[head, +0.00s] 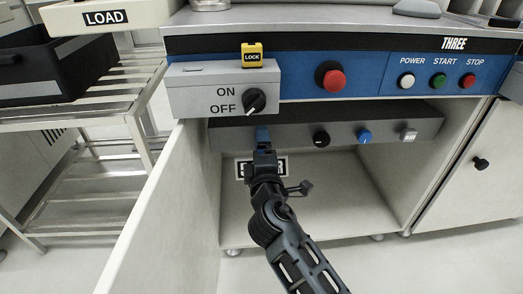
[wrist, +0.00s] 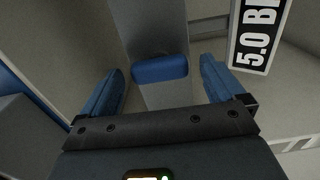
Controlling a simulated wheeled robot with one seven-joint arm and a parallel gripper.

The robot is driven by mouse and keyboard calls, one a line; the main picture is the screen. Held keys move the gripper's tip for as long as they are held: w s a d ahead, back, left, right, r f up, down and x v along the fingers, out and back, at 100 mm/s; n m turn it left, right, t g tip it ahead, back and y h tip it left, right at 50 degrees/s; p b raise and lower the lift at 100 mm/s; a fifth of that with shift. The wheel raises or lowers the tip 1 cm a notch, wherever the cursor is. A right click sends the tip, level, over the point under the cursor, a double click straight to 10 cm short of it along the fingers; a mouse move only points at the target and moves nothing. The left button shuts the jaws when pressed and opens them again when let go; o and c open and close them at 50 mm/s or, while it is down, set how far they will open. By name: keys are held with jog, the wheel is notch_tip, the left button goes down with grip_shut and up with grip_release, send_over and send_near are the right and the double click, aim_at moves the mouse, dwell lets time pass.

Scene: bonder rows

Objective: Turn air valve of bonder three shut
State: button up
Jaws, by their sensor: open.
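My gripper (head: 263,134) is in front of the left end of the grey rail under that panel. In the wrist view my gripper (wrist: 160,85) has its two blue fingers wide apart. A blue handle (wrist: 160,68), which looks like the air valve's, lies crosswise on a grey body between and beyond the fingertips, with gaps on both sides. My gripper largely hides this spot in the head view. A label starting "5.0 B" (wrist: 258,40) is at the right of the wrist view.
The rail also carries a black knob (head: 321,139), a blue knob (head: 364,136) and a pale square piece (head: 408,135). Above are an ON/OFF switch (head: 254,101), a yellow LOCK tag (head: 252,55) and a red button (head: 333,81). An open cabinet door (head: 175,215) stands left of my arm.

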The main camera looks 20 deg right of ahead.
jog(key=p+v, duration=0.1)
jog(key=v, duration=0.7)
dwell(0.5)
